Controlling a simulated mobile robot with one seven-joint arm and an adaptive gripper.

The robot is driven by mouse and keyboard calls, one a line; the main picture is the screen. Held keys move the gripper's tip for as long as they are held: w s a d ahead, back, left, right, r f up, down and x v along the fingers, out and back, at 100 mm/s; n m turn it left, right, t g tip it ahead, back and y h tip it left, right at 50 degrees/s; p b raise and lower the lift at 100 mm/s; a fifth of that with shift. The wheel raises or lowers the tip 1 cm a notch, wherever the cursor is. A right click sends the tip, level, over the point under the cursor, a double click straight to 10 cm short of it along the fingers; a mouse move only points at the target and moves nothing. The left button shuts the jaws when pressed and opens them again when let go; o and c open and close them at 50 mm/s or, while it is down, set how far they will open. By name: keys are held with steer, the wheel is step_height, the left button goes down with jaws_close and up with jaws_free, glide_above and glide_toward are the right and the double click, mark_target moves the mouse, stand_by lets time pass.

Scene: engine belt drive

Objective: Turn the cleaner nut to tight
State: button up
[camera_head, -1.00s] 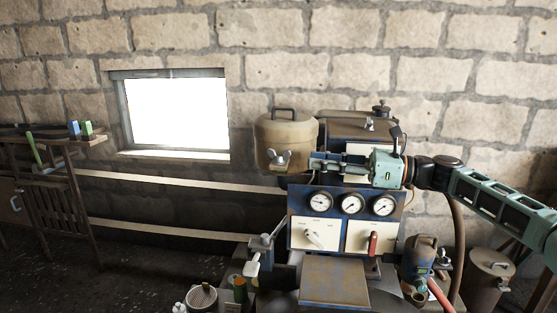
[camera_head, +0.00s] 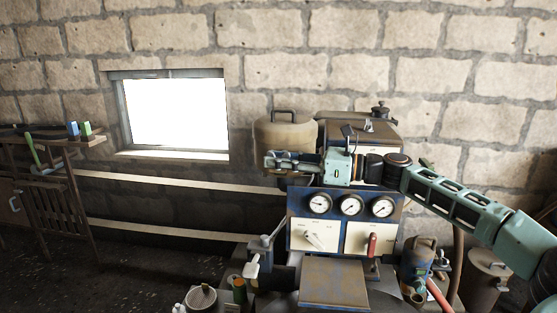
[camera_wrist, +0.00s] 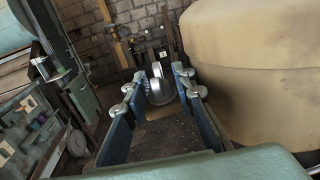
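The cleaner nut (camera_wrist: 160,88) is a silver wing nut on the front of the tan air cleaner canister (camera_head: 285,132). In the wrist view it shows between the fingertips. My gripper (camera_head: 272,161) reaches in from the right across the front of the canister and hides the nut in the head view. In the wrist view, the fingers of my gripper (camera_wrist: 160,84) are apart, one on each side of the nut. A narrow gap seems to show on both sides; contact is not clear. The canister wall (camera_wrist: 255,75) fills the right side of the wrist view.
Below my arm is a blue panel with three gauges (camera_head: 351,205), a white lever (camera_head: 315,241) and a red lever (camera_head: 372,245). A dark tank (camera_head: 362,132) stands right of the canister. A wooden rack (camera_head: 50,190) is far left. The space left of the canister is open.

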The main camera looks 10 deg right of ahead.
jaws_close()
